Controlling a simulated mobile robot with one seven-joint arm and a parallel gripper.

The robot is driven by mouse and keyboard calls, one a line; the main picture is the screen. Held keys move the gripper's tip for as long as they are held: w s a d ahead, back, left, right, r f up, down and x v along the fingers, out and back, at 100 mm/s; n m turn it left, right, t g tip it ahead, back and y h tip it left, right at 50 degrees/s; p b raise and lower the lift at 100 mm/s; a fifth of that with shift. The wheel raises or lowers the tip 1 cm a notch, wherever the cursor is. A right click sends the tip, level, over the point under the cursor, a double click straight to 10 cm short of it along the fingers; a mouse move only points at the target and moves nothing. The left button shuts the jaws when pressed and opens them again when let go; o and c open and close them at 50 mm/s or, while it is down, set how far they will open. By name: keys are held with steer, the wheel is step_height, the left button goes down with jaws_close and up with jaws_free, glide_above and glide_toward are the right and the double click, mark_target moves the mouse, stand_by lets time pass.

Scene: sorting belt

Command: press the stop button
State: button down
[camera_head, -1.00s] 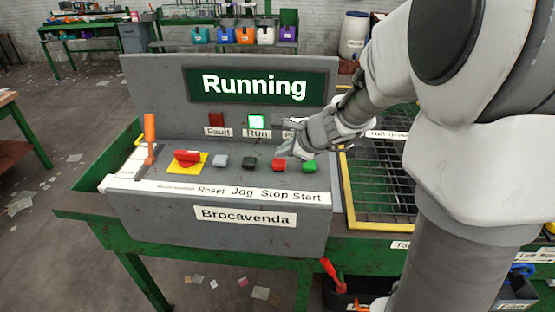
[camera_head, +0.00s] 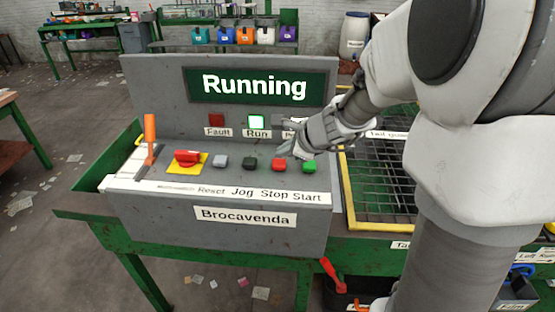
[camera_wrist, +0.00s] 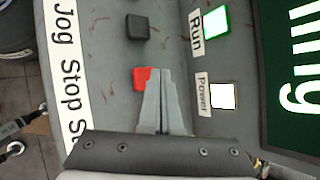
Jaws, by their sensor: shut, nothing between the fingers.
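The red stop button (camera_head: 278,164) sits on the grey control panel, above the printed word Stop. It also shows in the wrist view (camera_wrist: 139,77), partly hidden behind my fingers. My gripper (camera_head: 284,151) is shut and empty, its tips just above and behind the stop button in the head view. In the wrist view my closed fingertips (camera_wrist: 160,72) overlap the button's edge. I cannot tell whether they touch it. The display (camera_head: 254,85) reads Running and the Run lamp (camera_head: 256,121) is lit.
The green start button (camera_head: 309,167) is close on the right, and the dark jog button (camera_head: 249,162) on the left. Further left are the grey reset button (camera_head: 220,160), a red knob on a yellow plate (camera_head: 187,157) and an orange lever (camera_head: 150,138). The upright display panel stands behind.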

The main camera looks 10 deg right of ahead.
mark_target(283, 164)
steer(key=shift+f, duration=0.15)
steer(key=shift+f+b, duration=0.3)
steer(key=shift+b, duration=0.25)
steer(key=shift+f+b, duration=0.55)
steer(key=shift+b, duration=0.05)
stand_by(0.7)
steer(key=shift+r, duration=0.1)
steer(key=shift+r+p, duration=0.85)
steer(key=shift+r, duration=0.15)
step_height(283, 164, up, 5)
steer(key=p, duration=0.4)
steer(key=shift+p, duration=0.3)
